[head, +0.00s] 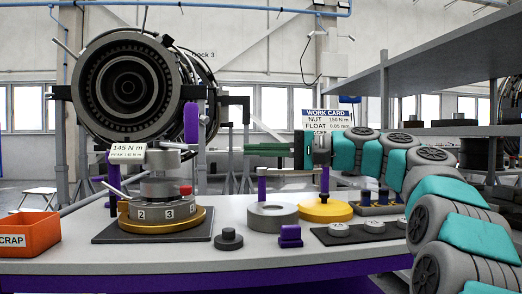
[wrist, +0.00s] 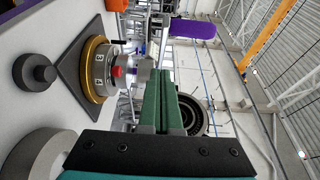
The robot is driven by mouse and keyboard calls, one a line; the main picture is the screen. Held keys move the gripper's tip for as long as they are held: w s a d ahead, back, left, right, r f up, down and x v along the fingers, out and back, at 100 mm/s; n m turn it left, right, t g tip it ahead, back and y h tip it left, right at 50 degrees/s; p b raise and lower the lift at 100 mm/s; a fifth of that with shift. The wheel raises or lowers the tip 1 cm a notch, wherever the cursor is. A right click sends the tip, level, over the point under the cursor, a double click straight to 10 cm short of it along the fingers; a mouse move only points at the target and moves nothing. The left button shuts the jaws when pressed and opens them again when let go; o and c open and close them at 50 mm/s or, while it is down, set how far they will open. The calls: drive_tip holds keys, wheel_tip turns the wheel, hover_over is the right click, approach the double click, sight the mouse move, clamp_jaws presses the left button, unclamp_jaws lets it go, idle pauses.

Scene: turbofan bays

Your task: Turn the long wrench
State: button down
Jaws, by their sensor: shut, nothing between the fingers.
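A metal fixture (head: 162,188) stands on a gold ring and dark square plate at the table's left. Its grey body carries numbers and a red part. A sign reading 145 N m (head: 128,151) is beside its top. A long upright purple grip (head: 191,123) rises near the fixture's top; I take it as the long wrench's handle, but its joint is unclear. The grip also shows in the wrist view (wrist: 194,27), beyond the fixture (wrist: 102,70). My gripper (head: 247,149) points left, right of the fixture and apart from it. Its green fingers (wrist: 165,76) are shut and empty.
A grey ring (head: 272,215), a yellow disc (head: 327,210) and a dark knobbed weight (head: 229,239) lie on the table (head: 190,258). An orange scrap bin (head: 29,234) is at the left edge. A work card (head: 325,120) stands behind my gripper. A turbofan (head: 128,85) fills the back left.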

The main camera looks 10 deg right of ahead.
drive_tip(key=a, duration=0.9)
drive_tip(key=shift+w+a, duration=0.2)
drive_tip(key=shift+w, duration=0.05)
drive_tip(key=shift+a, duration=0.1)
drive_tip(key=shift+s+a, duration=0.35)
drive_tip(key=shift+a, duration=0.25)
